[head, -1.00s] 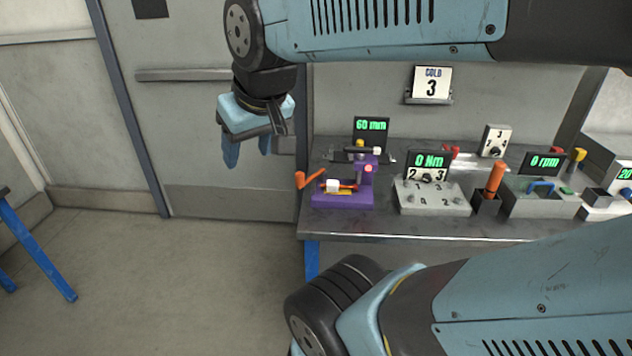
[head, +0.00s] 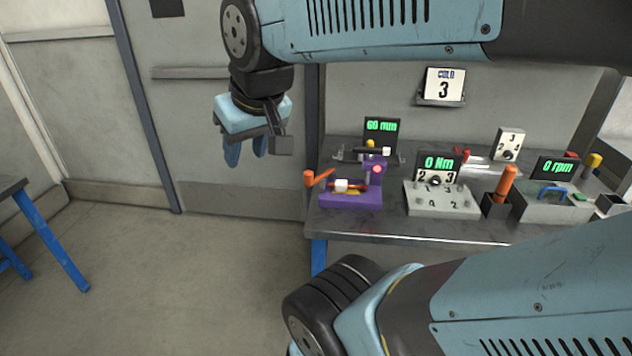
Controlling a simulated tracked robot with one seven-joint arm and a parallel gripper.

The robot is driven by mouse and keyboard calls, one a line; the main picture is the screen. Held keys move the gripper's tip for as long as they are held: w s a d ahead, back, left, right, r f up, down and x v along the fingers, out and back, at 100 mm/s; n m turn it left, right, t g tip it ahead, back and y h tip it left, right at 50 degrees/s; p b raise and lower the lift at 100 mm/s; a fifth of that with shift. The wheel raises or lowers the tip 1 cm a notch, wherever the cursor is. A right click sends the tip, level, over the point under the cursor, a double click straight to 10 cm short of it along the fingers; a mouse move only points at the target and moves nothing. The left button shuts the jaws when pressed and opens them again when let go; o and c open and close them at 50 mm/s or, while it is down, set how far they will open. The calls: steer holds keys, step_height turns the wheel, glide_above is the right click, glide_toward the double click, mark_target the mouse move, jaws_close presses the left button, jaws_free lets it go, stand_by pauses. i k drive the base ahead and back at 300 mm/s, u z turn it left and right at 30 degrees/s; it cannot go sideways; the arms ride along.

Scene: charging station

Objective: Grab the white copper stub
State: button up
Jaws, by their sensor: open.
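A small white piece (head: 341,185) sits on the purple fixture (head: 350,199) at the left end of the workbench; it looks like the white stub, but it is too small to show any copper. An orange bar lies next to it. My gripper (head: 246,151) points down with its two blue fingers apart and nothing between them. It hangs in front of the door, left of the purple fixture and higher in the picture, clear of the bench.
The grey workbench (head: 400,227) also holds a "0 Nm" panel (head: 437,198), an orange handle (head: 506,181) and a "0 rpm" unit (head: 545,203). A "60 mm" display (head: 381,131) stands behind the fixture. A blue-legged table (head: 45,235) stands at left. The floor between is clear.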

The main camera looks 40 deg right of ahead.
mark_target(341, 184)
steer(key=u, duration=0.9)
steer(key=k, duration=2)
steer(key=z, duration=1.3)
steer(key=i, duration=1)
steer(key=u, duration=0.05)
